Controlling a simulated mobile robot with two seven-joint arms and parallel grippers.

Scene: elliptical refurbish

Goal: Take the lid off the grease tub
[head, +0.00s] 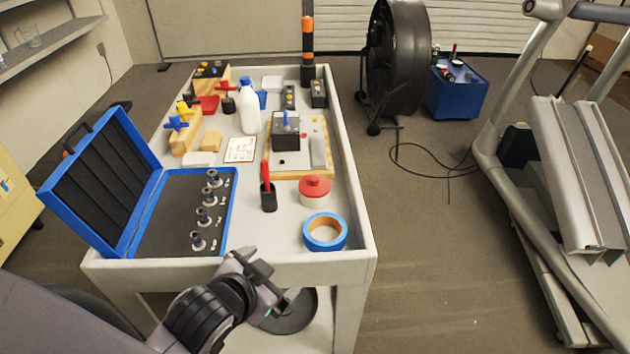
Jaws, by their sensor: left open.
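The grease tub (314,199) looks to be the small cream tub near the right side of the cart top. Its red lid (315,185) with a knob sits on top of it. My left gripper (287,299) is open and empty. It shows in front of the cart's near edge, nearer to me than the tub and apart from it. My right gripper is not in view.
A blue tape roll (325,244) lies just in front of the tub. A black holder (268,198) with a red-handled tool stands left of it. An open blue case (229,205) fills the near left. A raised rim (300,264) edges the cart.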

